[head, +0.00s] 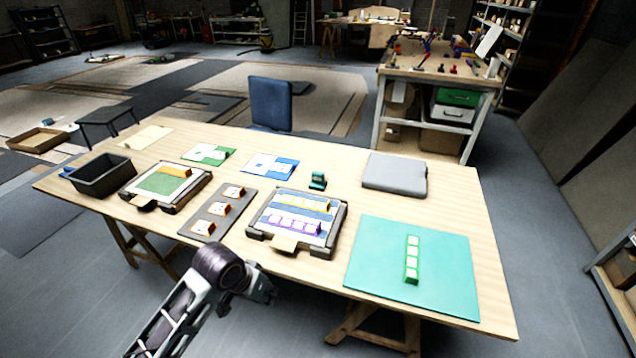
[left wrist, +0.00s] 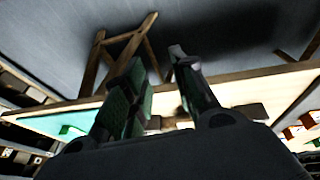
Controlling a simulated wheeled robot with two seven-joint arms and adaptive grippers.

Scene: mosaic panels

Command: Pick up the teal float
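The teal float (head: 317,180) is a small dark teal block with a raised top. It sits on the wooden table behind the dark-framed tray, left of the grey slab. My left gripper (head: 262,288) is in front of the table's near edge, well apart from the float. In the left wrist view its two fingers (left wrist: 155,62) stand apart with nothing seen between them, so it is open. The float cannot be made out in that view. My right gripper is in neither view.
On the table (head: 468,200) are a framed tray (head: 254,232) with yellow and purple tile strips, a grey slab (head: 395,173), and a teal mat (head: 370,255) with a green strip (head: 412,260).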

